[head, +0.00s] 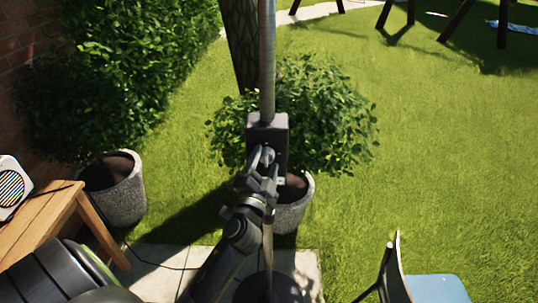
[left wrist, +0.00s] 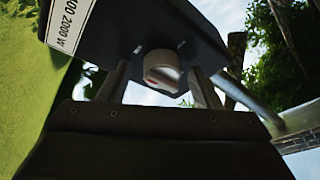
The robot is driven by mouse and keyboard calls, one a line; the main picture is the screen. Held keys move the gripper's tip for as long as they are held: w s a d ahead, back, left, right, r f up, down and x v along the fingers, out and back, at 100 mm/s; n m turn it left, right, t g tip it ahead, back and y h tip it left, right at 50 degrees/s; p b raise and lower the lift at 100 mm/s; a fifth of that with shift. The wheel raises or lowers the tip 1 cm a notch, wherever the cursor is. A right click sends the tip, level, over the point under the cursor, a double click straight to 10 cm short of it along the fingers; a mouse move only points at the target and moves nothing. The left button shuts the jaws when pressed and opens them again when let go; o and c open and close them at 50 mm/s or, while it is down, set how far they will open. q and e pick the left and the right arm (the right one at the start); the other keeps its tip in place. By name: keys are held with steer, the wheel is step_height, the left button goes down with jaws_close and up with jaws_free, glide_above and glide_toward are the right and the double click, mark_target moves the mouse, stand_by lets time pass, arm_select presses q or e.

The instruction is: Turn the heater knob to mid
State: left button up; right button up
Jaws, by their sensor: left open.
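The heater's dark control box (head: 267,128) is fixed on an upright metal pole (head: 267,60) in the middle of the head view. In the left wrist view the round pale knob (left wrist: 161,67) sits on the underside of the box in the picture, with a reddish mark on it. My left gripper (head: 263,160) is open at the front of the box. Its two fingers show on either side of the knob with gaps, and I cannot tell how deep they reach around it. In the head view the fingers mostly hide the knob. My right gripper is out of view.
A wooden table (head: 40,225) with a white speaker-like box (head: 12,187) stands at left. Potted bushes stand behind the pole and at left (head: 120,190). A blue-seated chair (head: 435,289) is at lower right. Open lawn (head: 440,150) lies to the right.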

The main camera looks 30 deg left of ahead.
arm_select(q)
steer(key=shift+s+r, duration=0.1)
steer(key=c, duration=1)
steer(key=shift+r+m+p, duration=0.15)
steer(key=shift+m+p, duration=0.45)
steer(key=shift+p, duration=0.05)
steer(key=o, duration=1)
steer(key=shift+f, duration=0.25)
